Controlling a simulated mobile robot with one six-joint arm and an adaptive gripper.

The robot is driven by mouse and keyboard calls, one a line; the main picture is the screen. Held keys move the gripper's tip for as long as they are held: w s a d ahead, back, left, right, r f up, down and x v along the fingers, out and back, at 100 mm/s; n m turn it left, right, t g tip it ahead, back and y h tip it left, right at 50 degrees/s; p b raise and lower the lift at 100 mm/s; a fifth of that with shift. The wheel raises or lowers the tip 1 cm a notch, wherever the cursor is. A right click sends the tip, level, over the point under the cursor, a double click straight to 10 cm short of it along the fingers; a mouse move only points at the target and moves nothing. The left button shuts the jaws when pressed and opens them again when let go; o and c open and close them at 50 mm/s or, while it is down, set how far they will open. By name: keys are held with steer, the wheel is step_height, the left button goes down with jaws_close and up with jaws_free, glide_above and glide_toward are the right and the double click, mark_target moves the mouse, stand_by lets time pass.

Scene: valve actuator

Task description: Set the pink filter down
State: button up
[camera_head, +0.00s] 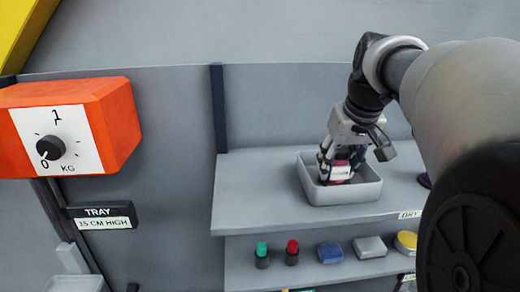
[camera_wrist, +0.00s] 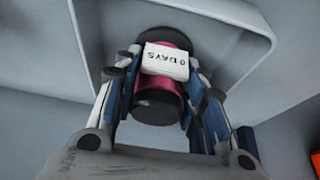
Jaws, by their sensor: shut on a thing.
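The pink filter (camera_wrist: 165,66) is a pink cylinder with dark ends and a white label reading "0 DAYS". My gripper (camera_wrist: 160,85) is shut on it, with a finger on each side. In the head view the filter (camera_head: 340,172) is between the fingers of my gripper (camera_head: 341,163), inside the grey tray (camera_head: 346,195) on the upper shelf. My gripper points down into the tray. I cannot tell whether the filter touches the tray floor. The tray's rim also shows behind the filter in the wrist view (camera_wrist: 240,25).
The upper shelf (camera_head: 255,190) is clear left of the tray. Below are a green-capped item (camera_head: 262,250), a red-capped item (camera_head: 292,248), a blue block (camera_head: 330,252), a grey block (camera_head: 370,247) and a yellow round item (camera_head: 406,242). An orange scale (camera_head: 115,110) hangs at left.

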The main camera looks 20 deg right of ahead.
steer(key=shift+f, duration=0.2)
steer(key=o, duration=1.1)
steer(key=shift+r, duration=0.55)
steer(key=p+v, duration=0.1)
steer(key=v, duration=1)
steer(key=shift+s+r, duration=0.15)
steer(key=shift+r, duration=0.05)
